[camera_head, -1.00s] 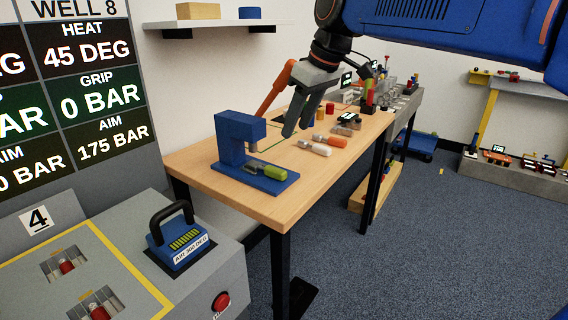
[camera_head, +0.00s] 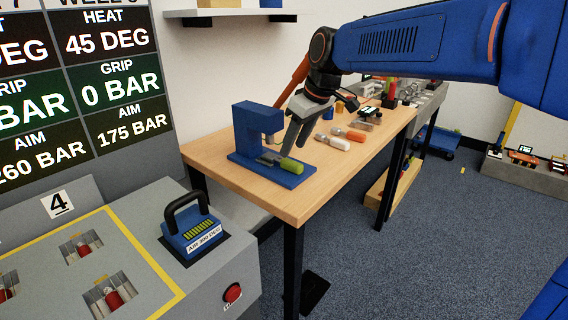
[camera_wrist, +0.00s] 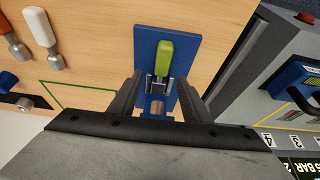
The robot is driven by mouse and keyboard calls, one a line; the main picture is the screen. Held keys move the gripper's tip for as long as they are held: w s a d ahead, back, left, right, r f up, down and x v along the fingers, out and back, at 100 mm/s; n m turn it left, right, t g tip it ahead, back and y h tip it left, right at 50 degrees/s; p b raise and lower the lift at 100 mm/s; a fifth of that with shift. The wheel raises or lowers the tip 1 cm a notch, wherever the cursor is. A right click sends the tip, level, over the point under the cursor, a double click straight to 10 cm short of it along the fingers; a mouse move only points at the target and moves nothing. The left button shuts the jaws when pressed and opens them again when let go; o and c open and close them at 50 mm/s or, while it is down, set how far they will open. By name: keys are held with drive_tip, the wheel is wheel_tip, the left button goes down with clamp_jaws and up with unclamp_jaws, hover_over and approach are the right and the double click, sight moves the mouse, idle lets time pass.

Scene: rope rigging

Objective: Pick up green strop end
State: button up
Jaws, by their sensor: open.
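The green strop end (camera_head: 291,165) lies on the base of a blue press-like stand (camera_head: 247,135) on the wooden table. In the wrist view the green strop end (camera_wrist: 164,58) has a grey metal fitting and lies on the blue base plate (camera_wrist: 146,42), pointing away from me. My gripper (camera_head: 292,146) hangs above the stand's base, close to the green end. In the wrist view my gripper (camera_wrist: 160,88) has its two fingers apart, one on each side of the fitting, with nothing held. Whether the fingers touch the fitting cannot be told.
A white-handled piece (camera_head: 335,142) and an orange-handled piece (camera_head: 352,134) lie farther back on the wooden table (camera_head: 300,208). A grey console (camera_head: 165,265) with a black-handled blue block (camera_head: 191,230) stands in front. The table's front right corner is clear.

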sight(283, 162)
drive_tip(key=shift+a+x, duration=0.15)
drive_tip(key=shift+x, duration=1.3)
drive_tip(key=shift+a+x, duration=0.2)
drive_tip(key=shift+x, duration=1.2)
drive_tip(key=shift+r, duration=0.15)
clamp_jaws()
